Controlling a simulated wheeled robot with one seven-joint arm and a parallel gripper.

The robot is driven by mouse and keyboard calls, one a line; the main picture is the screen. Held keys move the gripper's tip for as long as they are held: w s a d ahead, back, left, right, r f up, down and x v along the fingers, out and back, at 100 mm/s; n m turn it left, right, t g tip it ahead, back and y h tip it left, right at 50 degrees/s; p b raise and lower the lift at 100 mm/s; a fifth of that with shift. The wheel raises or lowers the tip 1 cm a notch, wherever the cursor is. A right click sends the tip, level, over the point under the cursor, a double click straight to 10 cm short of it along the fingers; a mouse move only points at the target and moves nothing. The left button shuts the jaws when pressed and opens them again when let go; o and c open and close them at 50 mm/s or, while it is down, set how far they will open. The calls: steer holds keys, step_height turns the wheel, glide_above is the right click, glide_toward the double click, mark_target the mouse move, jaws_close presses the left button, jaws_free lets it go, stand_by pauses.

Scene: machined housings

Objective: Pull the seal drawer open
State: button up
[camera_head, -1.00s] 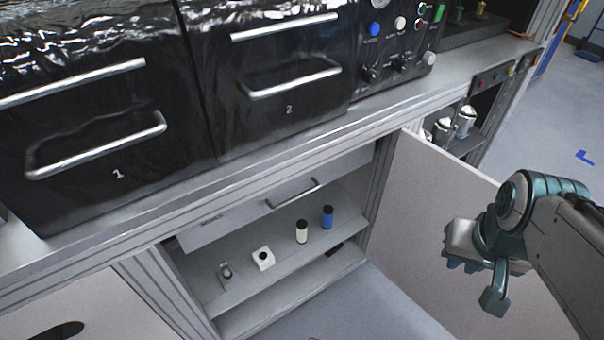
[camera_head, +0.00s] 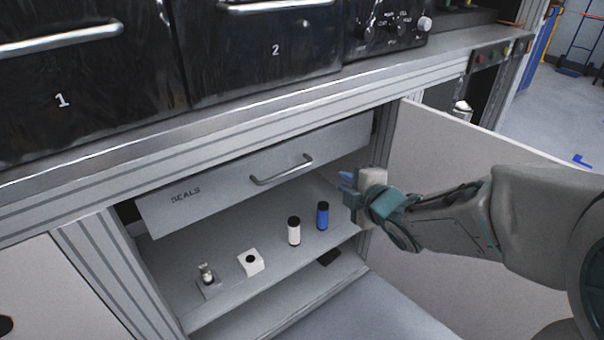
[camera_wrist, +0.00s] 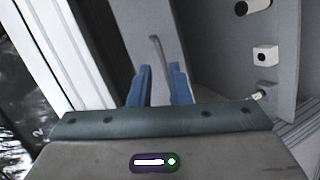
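The seal drawer (camera_head: 225,183), a grey front marked "SEALS", sits under the bench top inside the open cabinet. Its bar handle (camera_head: 282,172) is on the right half of the front. My gripper (camera_head: 346,182) is to the right of the handle and apart from it, with its blue fingers pointing left. In the wrist view the two blue fingers (camera_wrist: 160,86) are spread with a gap between them. The handle (camera_wrist: 157,58) shows ahead, in line with that gap. Nothing is between the fingers.
On the shelf (camera_head: 268,274) below the drawer stand a blue bottle (camera_head: 322,216), a white bottle (camera_head: 294,232), a white block (camera_head: 250,262) and a small metal part (camera_head: 207,275). The open cabinet door (camera_head: 440,150) is behind my arm, on the right.

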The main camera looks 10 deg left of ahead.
mark_target(289, 173)
steer(key=w+a+f+n+y+b, duration=0.1)
steer(key=w+a, duration=0.1)
steer(key=a, duration=0.3)
steer(key=w+a+f+n+y+b, duration=0.1)
steer(key=w+a+f+n+b, duration=0.1)
steer(key=a, duration=0.3)
steer(key=w+a+f+n+g+y+b, duration=0.1)
steer(key=w+a+f, duration=0.1)
steer(key=a, duration=0.3)
steer(key=shift+w+a+f+y, duration=0.1)
steer(key=shift+w+a+y, duration=0.15)
steer(key=shift+w, duration=0.35)
jaws_close()
